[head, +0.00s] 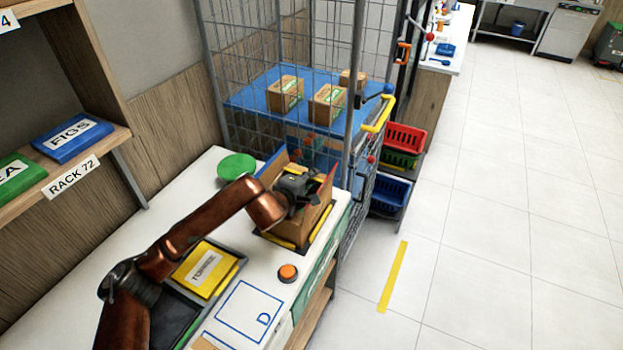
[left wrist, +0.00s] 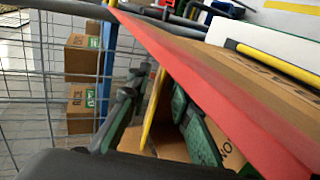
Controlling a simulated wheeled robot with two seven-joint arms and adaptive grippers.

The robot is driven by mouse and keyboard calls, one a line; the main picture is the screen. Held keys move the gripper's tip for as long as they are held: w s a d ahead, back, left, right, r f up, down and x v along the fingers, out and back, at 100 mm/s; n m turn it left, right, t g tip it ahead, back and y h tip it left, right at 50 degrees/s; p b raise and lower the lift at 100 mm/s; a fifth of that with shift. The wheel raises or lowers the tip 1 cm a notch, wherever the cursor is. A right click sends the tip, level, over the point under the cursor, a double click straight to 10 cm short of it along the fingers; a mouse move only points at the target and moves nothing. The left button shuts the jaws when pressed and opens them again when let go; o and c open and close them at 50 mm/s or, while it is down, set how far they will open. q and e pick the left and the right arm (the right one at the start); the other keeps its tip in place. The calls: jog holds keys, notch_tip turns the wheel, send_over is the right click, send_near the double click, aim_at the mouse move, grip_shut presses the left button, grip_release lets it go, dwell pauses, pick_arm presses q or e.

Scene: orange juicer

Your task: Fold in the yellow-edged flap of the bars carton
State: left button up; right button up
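The bars carton (head: 312,222) stands upright on the white counter with its top open and flaps raised. In the left wrist view, its yellow-edged flap (left wrist: 151,108) stands up, seen nearly edge-on. My left gripper (head: 298,188) is at the carton's top. In the left wrist view its two dark fingers (left wrist: 160,115) are spread, one on each side of the yellow-edged flap. I cannot tell whether either finger touches it. A red-edged flap (left wrist: 225,92) crosses close in front of the wrist camera. The gripper and arm hide part of the carton. My right gripper is not seen.
A wire cage cart (head: 357,90) with small boxes (head: 327,104) on a blue shelf stands just behind the carton. A green disc (head: 237,167), a yellow box (head: 206,268) and an orange button (head: 288,273) are on the counter. Crates (head: 404,138) stand to the right.

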pick_arm(q)
jog(key=v, duration=1.2)
